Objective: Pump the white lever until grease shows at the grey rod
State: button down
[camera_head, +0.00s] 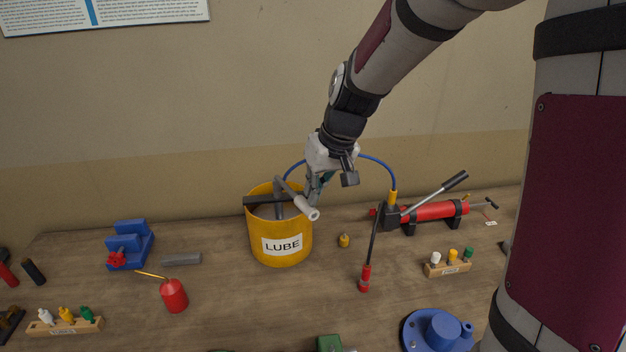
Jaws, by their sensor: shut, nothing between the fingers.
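A yellow bucket labelled LUBE (281,246) stands on the wooden bench, with a dark bar across its top. A whitish lever (298,199) slants over the bucket's right rim, its round pale end toward me. A short grey rod (181,259) lies on the bench left of the bucket; I cannot make out any grease on it. My gripper (313,192) is shut and empty, pointing down at the bucket's right side, close behind the lever. I cannot tell whether it touches the lever. My gripper and the lever hide part of the bucket's rim.
A red pump (432,212) with a black-gripped handle and blue hose stands at right. A blue vise (130,246) and red oil can (173,295) are at left. A small brass piece (344,240) sits right of the bucket. A blue flanged part (437,331) is at front right.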

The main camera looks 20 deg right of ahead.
jog(key=s+d+r, duration=0.2)
jog(key=s+r, duration=0.4)
jog(key=r, duration=0.3)
jog(key=shift+s+d+r, duration=0.15)
jog(key=shift+s+r, duration=0.15)
jog(key=shift+r, duration=0.05)
